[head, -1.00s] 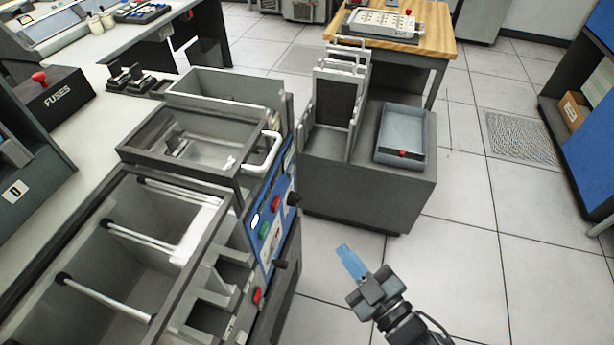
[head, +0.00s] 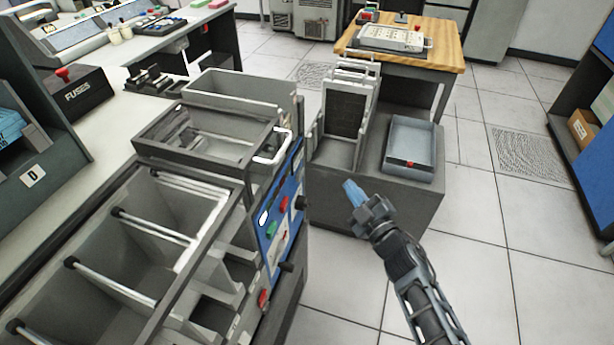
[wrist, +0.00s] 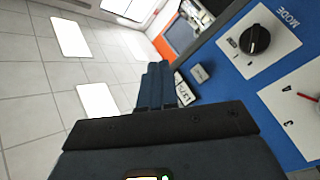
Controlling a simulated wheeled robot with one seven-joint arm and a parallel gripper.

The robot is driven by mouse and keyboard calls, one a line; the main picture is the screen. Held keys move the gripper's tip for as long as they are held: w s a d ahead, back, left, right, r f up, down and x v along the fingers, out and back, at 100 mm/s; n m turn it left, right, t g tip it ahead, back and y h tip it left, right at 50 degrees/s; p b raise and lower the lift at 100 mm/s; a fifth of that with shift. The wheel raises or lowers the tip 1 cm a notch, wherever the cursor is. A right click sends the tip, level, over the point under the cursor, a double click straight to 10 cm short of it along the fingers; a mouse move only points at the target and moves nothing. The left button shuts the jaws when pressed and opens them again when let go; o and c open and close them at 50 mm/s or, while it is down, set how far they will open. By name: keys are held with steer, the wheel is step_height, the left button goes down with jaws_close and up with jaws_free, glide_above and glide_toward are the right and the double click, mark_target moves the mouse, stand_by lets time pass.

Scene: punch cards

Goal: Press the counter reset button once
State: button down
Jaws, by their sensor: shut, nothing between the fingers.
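The blue control panel (head: 278,225) is on the right side of the grey machine in the head view. It bears a green button (head: 271,230), a red button (head: 283,204) and black knobs. My gripper (head: 350,190) is shut and empty, to the right of the panel and apart from it. In the wrist view the shut blue fingers (wrist: 156,85) point toward the panel's far part. Beside their tips is a small grey button-like block (wrist: 201,73) with a white printed label (wrist: 183,89), partly hidden by the fingers. I cannot read whether it is the counter reset.
A black MODE knob (wrist: 254,39) sits on a white plate on the panel. A white handle (head: 272,150) juts from the machine's top. A grey cabinet with a blue-grey tray (head: 413,130) stands beyond my gripper. The tiled floor at right is free.

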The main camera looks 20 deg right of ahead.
mark_target(300, 174)
steer(key=w+a+b, duration=0.5)
steer(key=a+b, duration=0.1)
steer(key=a, duration=0.1)
stand_by(0.6)
steer(key=shift+w+a, duration=0.15)
steer(key=shift+a, duration=0.1)
stand_by(1.8)
steer(key=shift+w+a+b, duration=0.15)
steer(key=shift+a+b, duration=0.05)
steer(key=shift+b, duration=0.1)
